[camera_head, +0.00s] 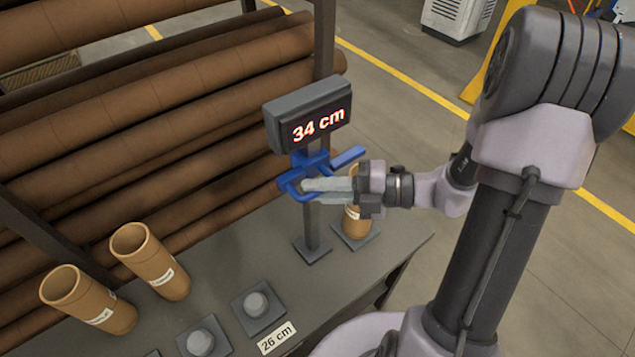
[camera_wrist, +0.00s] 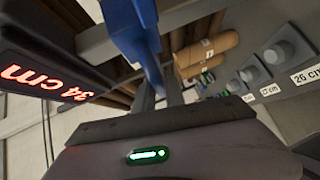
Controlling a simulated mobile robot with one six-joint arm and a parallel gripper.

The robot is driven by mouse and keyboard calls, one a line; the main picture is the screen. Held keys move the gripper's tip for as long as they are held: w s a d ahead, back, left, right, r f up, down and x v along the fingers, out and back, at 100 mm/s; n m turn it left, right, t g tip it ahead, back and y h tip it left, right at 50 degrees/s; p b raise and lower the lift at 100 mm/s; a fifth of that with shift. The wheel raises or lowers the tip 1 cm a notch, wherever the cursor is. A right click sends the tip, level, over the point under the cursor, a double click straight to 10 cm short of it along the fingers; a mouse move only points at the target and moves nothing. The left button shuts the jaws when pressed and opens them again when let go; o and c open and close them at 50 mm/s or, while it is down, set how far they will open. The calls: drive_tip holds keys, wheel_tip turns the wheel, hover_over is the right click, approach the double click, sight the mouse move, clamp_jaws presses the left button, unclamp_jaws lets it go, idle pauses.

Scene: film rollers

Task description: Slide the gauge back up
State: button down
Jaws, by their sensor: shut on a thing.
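The gauge has a dark display (camera_head: 308,112) reading "34 cm" on top of a grey post (camera_head: 312,228). A blue slider (camera_head: 308,162) with an arm pointing right sits on the post just below the display. My gripper (camera_head: 308,187) reaches in from the right and is shut on the blue slider's handle loop. In the wrist view the blue slider (camera_wrist: 130,30) stands in front of my fingers, with the display (camera_wrist: 45,80) at the left. A brown tube (camera_head: 355,220) stands upright on a base right of the post, partly hidden by my gripper.
Two short brown tubes (camera_head: 148,261) (camera_head: 88,300) stand at the left of the grey table (camera_head: 215,265). Empty pegs (camera_head: 257,305) stand near a "26 cm" label (camera_head: 277,338). Long brown rollers (camera_head: 150,120) fill a rack behind.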

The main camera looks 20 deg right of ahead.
drive_tip(key=shift+w+d+r, duration=0.1)
drive_tip(key=shift+w+r, duration=0.05)
drive_tip(key=shift+r, duration=0.15)
drive_tip(key=c, duration=1.7)
unclamp_jaws()
drive_tip(key=shift+c, duration=0.2)
drive_tip(key=o, duration=0.3)
drive_tip(key=shift+o, duration=0.2)
drive_tip(key=p+v, duration=0.2)
drive_tip(key=v, duration=1.5)
drive_tip(key=shift+s, duration=0.25)
drive_tip(key=shift+d, duration=0.1)
